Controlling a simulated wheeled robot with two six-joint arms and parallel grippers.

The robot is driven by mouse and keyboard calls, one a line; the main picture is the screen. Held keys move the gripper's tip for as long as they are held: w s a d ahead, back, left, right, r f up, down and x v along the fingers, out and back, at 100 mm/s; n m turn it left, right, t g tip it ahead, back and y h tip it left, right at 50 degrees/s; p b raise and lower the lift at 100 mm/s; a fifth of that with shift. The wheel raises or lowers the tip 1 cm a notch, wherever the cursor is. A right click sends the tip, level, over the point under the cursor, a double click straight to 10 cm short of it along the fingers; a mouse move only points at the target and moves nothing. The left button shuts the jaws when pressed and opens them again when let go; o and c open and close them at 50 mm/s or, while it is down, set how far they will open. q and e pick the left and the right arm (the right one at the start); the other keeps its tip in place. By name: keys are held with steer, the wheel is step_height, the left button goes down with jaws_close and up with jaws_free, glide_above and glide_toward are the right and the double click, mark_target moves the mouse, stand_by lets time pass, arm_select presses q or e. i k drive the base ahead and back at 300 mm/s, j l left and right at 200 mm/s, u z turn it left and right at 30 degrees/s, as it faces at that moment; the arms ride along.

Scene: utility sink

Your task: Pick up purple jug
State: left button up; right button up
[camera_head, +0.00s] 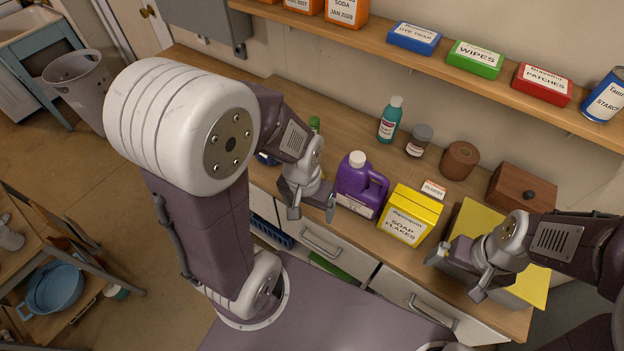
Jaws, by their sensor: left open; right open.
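The purple jug (357,191) stands upright on the wooden counter near its front edge. It has a white cap, a side handle on the right and a pale label low on its front. My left gripper (312,213) is just left of the jug, pointing down with its fingers apart and nothing between them. The right fingertip is close to the jug's lower left side; I cannot tell whether they touch. My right gripper (454,279) is open and empty at the right, by a yellow panel, well away from the jug.
A yellow soap flakes box (409,216) stands just right of the jug. A teal bottle (390,120), a grey-lidded jar (419,140) and a brown canister (459,160) stand behind. A wooden box (520,190) is at right. A shelf (440,63) overhangs the counter.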

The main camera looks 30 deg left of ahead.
mark_target(354, 190)
steer(key=u, duration=0.45)
steer(key=i+j+z, duration=0.1)
steer(key=j+z, duration=0.25)
steer(key=j, duration=0.4)
steer(key=j+z, duration=0.35)
steer(key=j, duration=0.45)
steer(key=j+z, duration=0.3)
steer(key=j, duration=0.5)
steer(key=k+j+z, duration=0.15)
steer(key=j+z, duration=0.2)
steer(key=j, duration=0.4)
